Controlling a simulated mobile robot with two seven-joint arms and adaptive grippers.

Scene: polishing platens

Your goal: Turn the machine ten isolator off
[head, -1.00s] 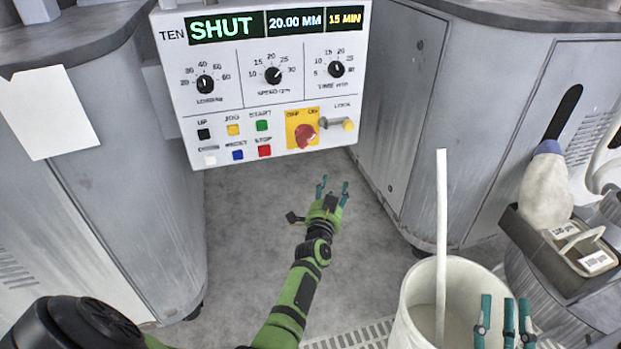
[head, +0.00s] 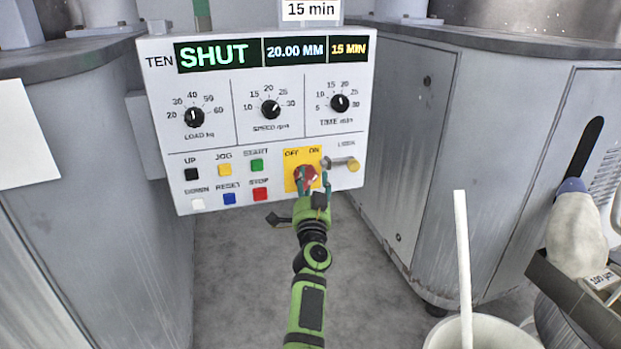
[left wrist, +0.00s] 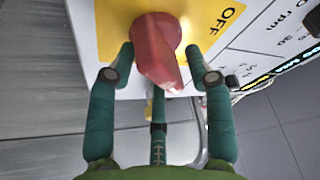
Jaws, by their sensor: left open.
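The machine ten control panel (head: 222,140) is white, with a display reading TEN, SHUT, 20.00 MM and 15 MIN. Its isolator is a red rotary knob (head: 305,176) on a yellow plate (head: 290,170) marked OFF and ON, at the lower right of the panel. In the left wrist view the red knob (left wrist: 157,50) fills the space between the fingers. My left gripper (head: 314,190) is at the knob, its teal fingers open on either side of it. In the left wrist view my left gripper (left wrist: 157,75) shows gaps beside the knob. My right gripper is out of view.
A lock pin with a yellow end (head: 353,165) sits just right of the isolator. Black, white and coloured push buttons (head: 228,198) lie to the left. A white bucket (head: 485,335) with a pale rod stands at the lower right. Grey machine cabinets flank the panel.

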